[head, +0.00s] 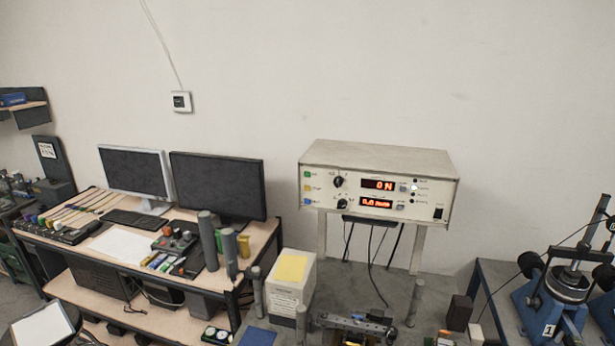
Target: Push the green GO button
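A small green button (307,174) sits at the upper left of the front panel of a white control box (400,218). Its label is too small to read for certain. A yellow button (307,188) and a blue button (307,201) sit below it in a column. Nothing covers the green button. I can make out neither of my grippers in the head view.
The box stands on a light stand against the wall. A desk (255,250) with two monitors is at the left. A white box with a yellow top (291,268) and several grey posts stand in front. A blue machine (550,310) stands at the right.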

